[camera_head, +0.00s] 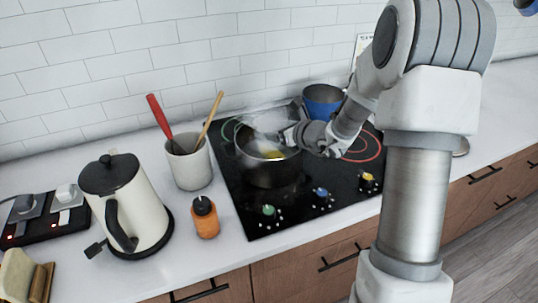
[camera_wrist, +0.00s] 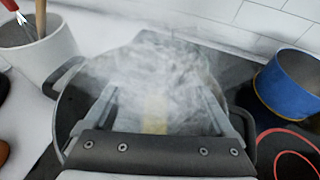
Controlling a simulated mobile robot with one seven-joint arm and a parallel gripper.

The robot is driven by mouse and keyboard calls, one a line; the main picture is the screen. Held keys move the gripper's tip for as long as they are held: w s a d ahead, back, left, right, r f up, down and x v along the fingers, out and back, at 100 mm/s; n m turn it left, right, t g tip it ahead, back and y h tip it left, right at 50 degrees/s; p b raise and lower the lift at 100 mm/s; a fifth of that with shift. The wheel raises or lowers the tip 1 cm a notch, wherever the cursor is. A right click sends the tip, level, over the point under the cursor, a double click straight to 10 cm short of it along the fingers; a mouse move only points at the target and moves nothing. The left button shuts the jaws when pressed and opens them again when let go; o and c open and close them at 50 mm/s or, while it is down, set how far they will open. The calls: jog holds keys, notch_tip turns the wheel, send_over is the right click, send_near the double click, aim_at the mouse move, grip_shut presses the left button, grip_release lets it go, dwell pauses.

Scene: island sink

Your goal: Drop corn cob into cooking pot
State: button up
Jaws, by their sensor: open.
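The dark cooking pot (camera_head: 268,175) stands on the black cooktop. In the wrist view the pot (camera_wrist: 70,108) fills the middle, with a handle at its upper left. A yellow piece, which looks like the corn cob (camera_head: 273,154), shows inside the pot. In the wrist view the yellow corn cob (camera_wrist: 155,115) is blurred by steam between my fingers. My gripper (camera_head: 285,137) is over the pot opening. In the wrist view my gripper (camera_wrist: 160,98) has its fingers spread apart. Steam hides the fingertips and whether they touch the corn cob.
A blue pot (camera_head: 322,101) stands behind on the cooktop (camera_head: 300,205). A utensil crock (camera_head: 189,165), an orange-brown bottle (camera_head: 205,218) and a kettle (camera_head: 130,205) stand to the left. The tiled wall (camera_head: 170,45) is behind.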

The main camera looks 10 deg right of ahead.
jog(key=shift+s+d, duration=0.1)
jog(key=p+v, duration=0.1)
jog(key=v, duration=1.6)
jog(key=shift+r, duration=0.15)
